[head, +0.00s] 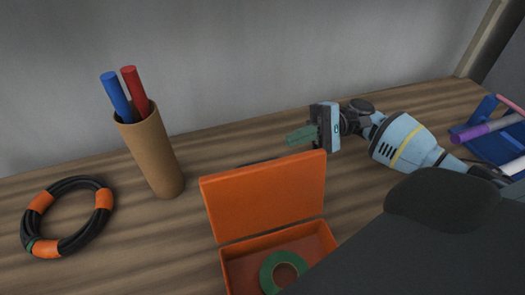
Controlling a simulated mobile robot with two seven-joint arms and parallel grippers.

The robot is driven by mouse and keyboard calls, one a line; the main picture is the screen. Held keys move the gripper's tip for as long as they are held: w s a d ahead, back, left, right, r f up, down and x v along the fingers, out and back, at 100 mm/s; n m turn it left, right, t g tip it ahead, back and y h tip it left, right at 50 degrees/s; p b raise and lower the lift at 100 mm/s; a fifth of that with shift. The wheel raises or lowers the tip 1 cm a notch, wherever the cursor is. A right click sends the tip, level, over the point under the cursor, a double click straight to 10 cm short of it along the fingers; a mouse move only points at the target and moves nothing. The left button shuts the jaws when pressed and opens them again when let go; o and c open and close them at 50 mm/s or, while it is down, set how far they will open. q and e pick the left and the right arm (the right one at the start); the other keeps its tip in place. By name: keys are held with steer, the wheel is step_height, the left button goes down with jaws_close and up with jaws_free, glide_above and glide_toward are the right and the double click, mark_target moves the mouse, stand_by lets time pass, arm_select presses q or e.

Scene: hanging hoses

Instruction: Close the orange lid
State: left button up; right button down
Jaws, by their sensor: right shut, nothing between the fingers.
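The orange lid (265,194) stands raised, close to upright, at the back edge of an orange box (328,237). A green ring (268,270) lies inside the box. My dark arm link covers the box's right front part. My right gripper (290,137) is shut and empty. It is just behind the lid's top right corner, with its fingers pointing left. I cannot tell whether it touches the lid. My left gripper is not in the head view.
A brown cylinder holder (153,153) with a blue and a red stick stands behind left of the box. A black and orange hose ring (40,203) lies far left. A blue rack (490,145) with coloured sticks is at right. A grey wall closes the back.

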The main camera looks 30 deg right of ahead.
steer(key=s+a+r+p, duration=0.2)
steer(key=a+r+p, duration=0.1)
steer(key=a, duration=0.7)
steer(key=shift+s+a+p, duration=0.25)
steer(key=shift+s+p, duration=0.15)
steer(key=shift+p, duration=0.15)
